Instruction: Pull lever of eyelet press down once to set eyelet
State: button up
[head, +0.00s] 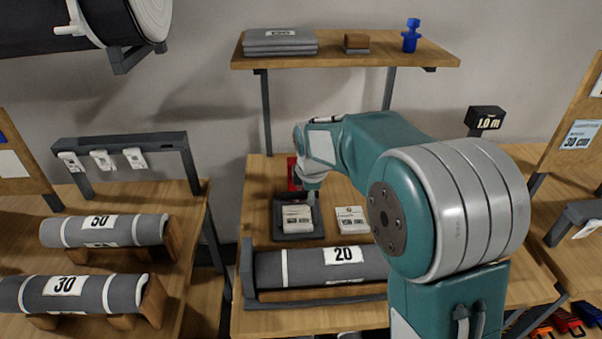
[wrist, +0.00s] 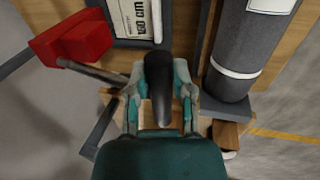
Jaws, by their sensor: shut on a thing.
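The eyelet press shows as a red block at the left of the wrist view (wrist: 72,40), and partly as a red strip behind my gripper in the head view (head: 292,175). A metal rod runs from it to a black lever handle (wrist: 158,80). My gripper (wrist: 160,95) has its fingers on both sides of this handle and is shut on it. In the head view my gripper (head: 311,183) is beside the press, above the back of a dark tray (head: 282,234). The eyelet itself cannot be made out.
A grey roll marked 20 (head: 320,265) lies in a cradle at the bench front. A white label card (head: 351,220) lies right of the tray. A shelf (head: 345,60) stands above the bench back. Rolls marked 50 (head: 105,231) and 30 (head: 70,293) lie left.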

jog(key=shift+s+f, duration=0.2)
jog(key=shift+f, duration=0.75)
jog(key=shift+x, duration=0.8)
jog(key=shift+s, duration=0.25)
jog(key=shift+f, duration=0.5)
jog(key=o, duration=0.8)
jog(key=shift+r, duration=0.1)
jog(key=v, duration=1.2)
jog(key=shift+s, duration=0.1)
